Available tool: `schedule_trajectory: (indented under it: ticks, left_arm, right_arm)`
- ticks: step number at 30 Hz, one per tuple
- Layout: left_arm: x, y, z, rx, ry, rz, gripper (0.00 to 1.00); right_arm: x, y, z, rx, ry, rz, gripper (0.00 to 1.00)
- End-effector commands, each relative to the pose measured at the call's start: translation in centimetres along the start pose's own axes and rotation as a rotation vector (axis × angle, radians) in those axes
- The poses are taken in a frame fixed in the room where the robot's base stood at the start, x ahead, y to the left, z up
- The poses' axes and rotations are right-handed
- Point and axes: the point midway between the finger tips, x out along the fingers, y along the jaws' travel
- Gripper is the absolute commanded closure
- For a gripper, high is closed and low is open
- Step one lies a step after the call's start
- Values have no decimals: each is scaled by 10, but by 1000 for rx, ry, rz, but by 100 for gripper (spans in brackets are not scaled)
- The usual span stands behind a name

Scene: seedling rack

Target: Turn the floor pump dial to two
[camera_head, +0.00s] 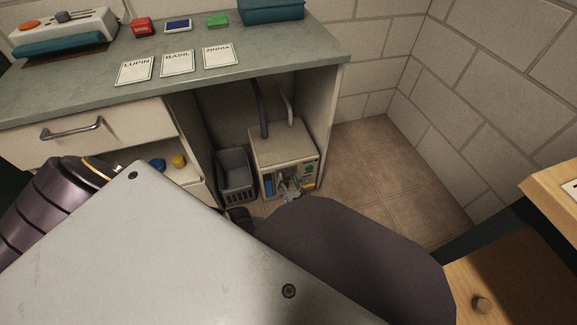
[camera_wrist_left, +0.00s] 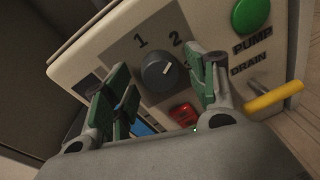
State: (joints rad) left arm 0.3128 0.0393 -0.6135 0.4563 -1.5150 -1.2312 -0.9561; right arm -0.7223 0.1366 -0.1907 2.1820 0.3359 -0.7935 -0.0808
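The floor pump (camera_head: 283,146) is a beige box on the floor in the opening under the bench. In the left wrist view its dark round dial (camera_wrist_left: 158,74) sits on a grey panel beneath the numbers 1 and 2. The dial's white mark points up and slightly right, roughly toward the 2. My left gripper (camera_wrist_left: 162,88) is open in front of the panel, one green-padded finger on each side of the dial, with visible gaps to it. In the head view this gripper (camera_head: 289,187) is small at the pump's front and partly covers the panel. My right gripper is not seen.
A green button (camera_wrist_left: 251,14), a yellow drain lever (camera_wrist_left: 273,97) and a red part (camera_wrist_left: 184,114) lie close to my right-hand finger. A grey crate (camera_head: 236,174) stands left of the pump. The bench top (camera_head: 270,62) overhangs it. Floor to the right is clear.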

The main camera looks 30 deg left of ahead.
Motion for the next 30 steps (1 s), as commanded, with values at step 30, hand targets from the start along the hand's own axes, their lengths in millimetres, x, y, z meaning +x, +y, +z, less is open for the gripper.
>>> schedule_trajectory:
  ticks: [30]
  left_arm:
    - [-40, 0, 0, -2, 0, -1, 42]
  right_arm:
    - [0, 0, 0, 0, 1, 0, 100]
